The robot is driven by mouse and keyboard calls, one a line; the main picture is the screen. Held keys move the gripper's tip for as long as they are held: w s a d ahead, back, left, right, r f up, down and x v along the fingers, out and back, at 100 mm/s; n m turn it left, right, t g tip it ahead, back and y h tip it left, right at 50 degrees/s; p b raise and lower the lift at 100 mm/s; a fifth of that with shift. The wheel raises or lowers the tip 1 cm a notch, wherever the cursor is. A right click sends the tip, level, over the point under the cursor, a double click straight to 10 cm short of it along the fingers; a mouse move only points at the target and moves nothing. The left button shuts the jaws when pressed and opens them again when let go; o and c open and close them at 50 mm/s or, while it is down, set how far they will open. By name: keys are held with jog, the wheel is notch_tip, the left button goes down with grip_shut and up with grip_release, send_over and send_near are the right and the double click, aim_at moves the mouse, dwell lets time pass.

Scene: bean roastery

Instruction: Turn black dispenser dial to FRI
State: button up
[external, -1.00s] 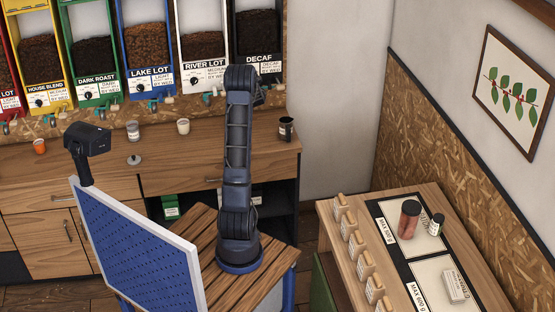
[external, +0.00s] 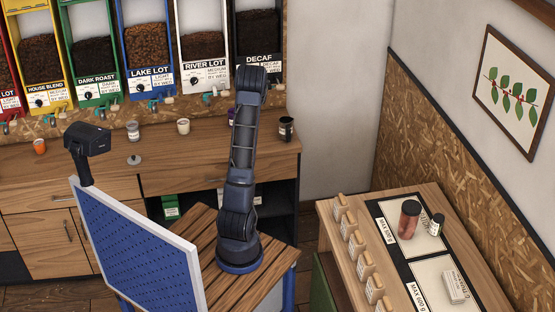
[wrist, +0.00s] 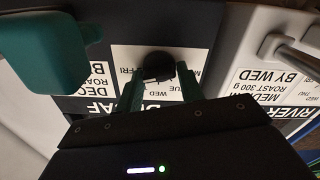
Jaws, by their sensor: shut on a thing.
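The black dispenser (external: 281,35), labelled DECAF, is the rightmost in the row on the back wall in the external view. In the wrist view its label is upside down, and its round black dial (wrist: 157,64) sits on the white day scale. FRI shows left of the dial, WED and TUE below it and to its right. My gripper (wrist: 159,76) has its green fingers on either side of the dial, shut on it. The dial's pointer cannot be made out. In the external view my arm hides the dial and the gripper.
The white River Lot dispenser (external: 205,75) stands directly left of the black one. A teal part (wrist: 40,50) is close by in the wrist view. Below, the wooden counter (external: 205,150) holds several cups, including a dark one (external: 286,129) at right.

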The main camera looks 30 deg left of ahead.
dwell(0.4)
jog(key=o, duration=0.9)
jog(key=v, duration=1.1)
jog(key=shift+w+a, duration=0.1)
